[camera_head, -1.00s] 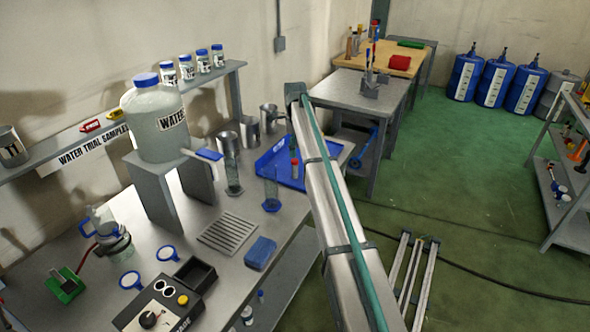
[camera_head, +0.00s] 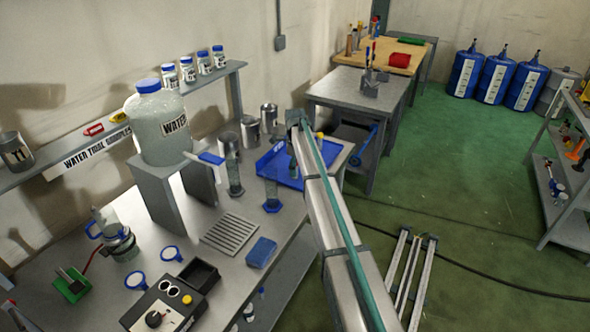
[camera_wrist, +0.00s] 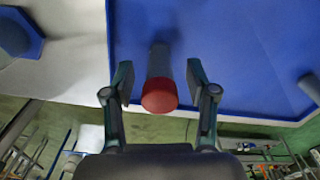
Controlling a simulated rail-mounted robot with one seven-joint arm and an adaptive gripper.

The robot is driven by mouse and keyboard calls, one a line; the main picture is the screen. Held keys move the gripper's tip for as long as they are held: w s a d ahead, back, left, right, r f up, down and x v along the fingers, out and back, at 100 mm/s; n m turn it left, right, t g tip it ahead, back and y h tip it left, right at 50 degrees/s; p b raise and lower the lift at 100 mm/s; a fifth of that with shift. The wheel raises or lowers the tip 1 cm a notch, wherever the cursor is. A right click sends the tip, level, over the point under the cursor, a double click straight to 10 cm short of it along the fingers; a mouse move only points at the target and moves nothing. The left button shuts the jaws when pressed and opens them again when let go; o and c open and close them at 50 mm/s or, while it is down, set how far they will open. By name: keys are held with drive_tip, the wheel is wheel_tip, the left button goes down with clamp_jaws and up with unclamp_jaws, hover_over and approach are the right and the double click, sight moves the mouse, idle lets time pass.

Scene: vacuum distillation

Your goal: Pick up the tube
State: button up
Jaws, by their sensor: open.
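The tube (camera_wrist: 160,97) has a red cap and a grey body and shows in the wrist view over the blue tray (camera_wrist: 240,60). My gripper (camera_wrist: 159,80) is open, with one finger on each side of the tube and gaps between them and it. The red cap faces the camera. In the head view the blue tray (camera_head: 264,163) lies at the right end of the bench, and my arm hides the tube there.
Two graduated cylinders stand left of the tray, one (camera_head: 271,197) close beside it. Metal beakers (camera_head: 250,131) stand behind. A large water jar (camera_head: 158,125) is on a stand. In the wrist view another grey tube-like piece (camera_wrist: 311,88) lies at the right edge.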

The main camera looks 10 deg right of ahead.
clamp_jaws()
drive_tip(key=shift+r, duration=0.1)
